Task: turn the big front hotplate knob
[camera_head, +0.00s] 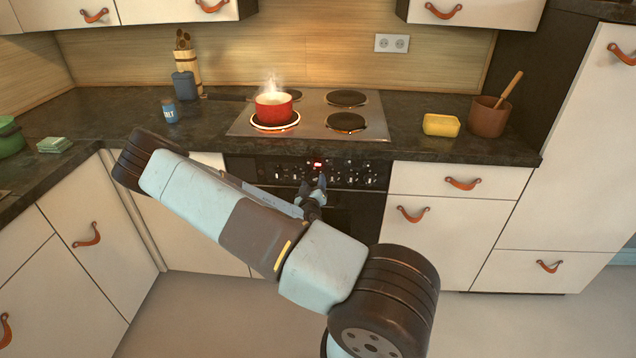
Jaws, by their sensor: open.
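My gripper (318,182) is at the front of the black oven control panel (258,168), just below a small red display (317,164). Its jaws are open, though they look small and dark here. A row of small knobs runs along the panel, some left of my gripper and some right of it. I cannot tell which knob belongs to the big front hotplate, or whether my gripper touches one; it hides part of the panel. The front left hotplate (262,126) glows orange around its rim. A steaming red pot (273,106) stands on it.
The steel hob (316,116) has dark plates at right. A yellow block (441,125) and a brown pot with a wooden spoon (488,118) stand right of it. A blue tin (169,110) stands left. Drawers with leather pulls flank the oven; the floor in front is clear.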

